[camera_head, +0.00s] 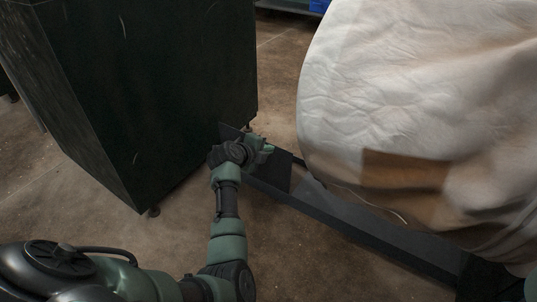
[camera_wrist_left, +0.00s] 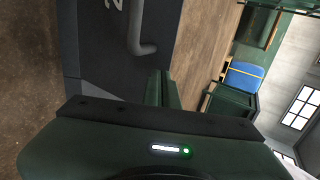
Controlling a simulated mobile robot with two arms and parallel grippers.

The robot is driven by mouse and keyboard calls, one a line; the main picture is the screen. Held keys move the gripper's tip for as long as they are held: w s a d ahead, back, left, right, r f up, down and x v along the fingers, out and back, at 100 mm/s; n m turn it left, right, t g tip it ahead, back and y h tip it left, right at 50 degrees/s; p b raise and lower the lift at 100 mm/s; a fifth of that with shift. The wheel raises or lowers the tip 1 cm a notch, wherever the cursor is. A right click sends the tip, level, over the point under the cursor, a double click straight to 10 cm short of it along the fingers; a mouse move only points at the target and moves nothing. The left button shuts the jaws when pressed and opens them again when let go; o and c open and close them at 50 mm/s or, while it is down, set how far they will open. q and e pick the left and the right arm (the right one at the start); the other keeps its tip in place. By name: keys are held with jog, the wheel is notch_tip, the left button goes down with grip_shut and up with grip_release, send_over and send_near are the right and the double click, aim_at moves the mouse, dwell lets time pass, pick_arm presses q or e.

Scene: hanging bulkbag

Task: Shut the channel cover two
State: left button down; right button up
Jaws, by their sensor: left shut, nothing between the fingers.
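The channel cover (camera_head: 276,172) is a dark flat panel at the far left end of a long low dark channel (camera_head: 350,225). In the left wrist view the cover (camera_wrist_left: 90,50) fills the upper left, with a white mark, apparently a 2, partly cut off at the top edge. A grey bent handle (camera_wrist_left: 142,30) stands on it. My left gripper (camera_head: 266,148) is over the cover; its fingers (camera_wrist_left: 162,90) are shut and empty, close to the handle's lower end. I cannot tell whether they touch the cover.
A large white bulk bag (camera_head: 400,90) hangs over the channel at the right. A tall dark cabinet (camera_head: 140,90) stands at the left, close to my left gripper. Bare brown floor (camera_head: 310,265) lies in front. A blue container (camera_wrist_left: 245,75) is farther off.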

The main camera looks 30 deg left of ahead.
pick_arm(q)
jog(key=shift+w, duration=0.3)
jog(key=shift+r, duration=0.1)
